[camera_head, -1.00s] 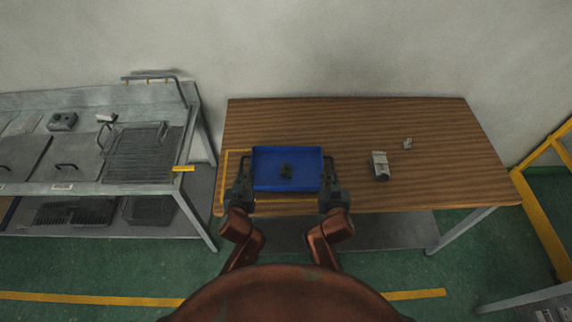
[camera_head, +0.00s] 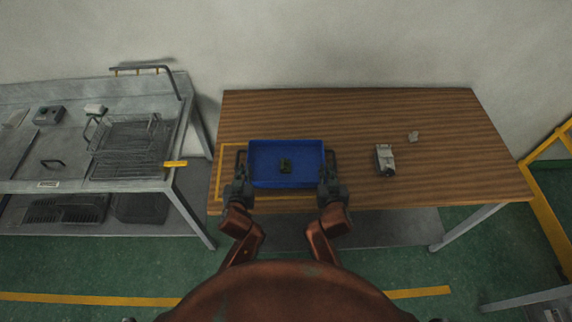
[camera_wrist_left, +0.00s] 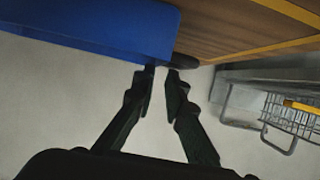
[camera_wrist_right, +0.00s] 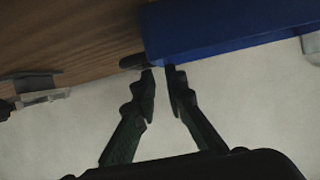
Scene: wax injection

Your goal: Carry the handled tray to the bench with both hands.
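The blue handled tray (camera_head: 262,180) is level over the front left of the wooden bench (camera_head: 445,150). I cannot tell whether it rests on the top or hangs just above it. A small dark object (camera_head: 286,165) lies in it. My left gripper (camera_head: 238,184) is at the tray's left dark handle (camera_head: 241,160), its fingers closed around it. My right gripper (camera_head: 331,182) is likewise closed at the right handle (camera_head: 331,160). The left wrist view shows the tray wall (camera_wrist_left: 100,25) beside the fingertips, and the right wrist view shows it too (camera_wrist_right: 220,30). The fingertips partly hide the handles.
A yellow outline (camera_head: 219,175) on the bench is partly covered by the tray. A grey metal part (camera_head: 385,159) and a smaller piece (camera_head: 412,137) lie to the right. A metal rack table with a wire basket (camera_head: 130,150) stands left. The bench's right half is mostly clear.

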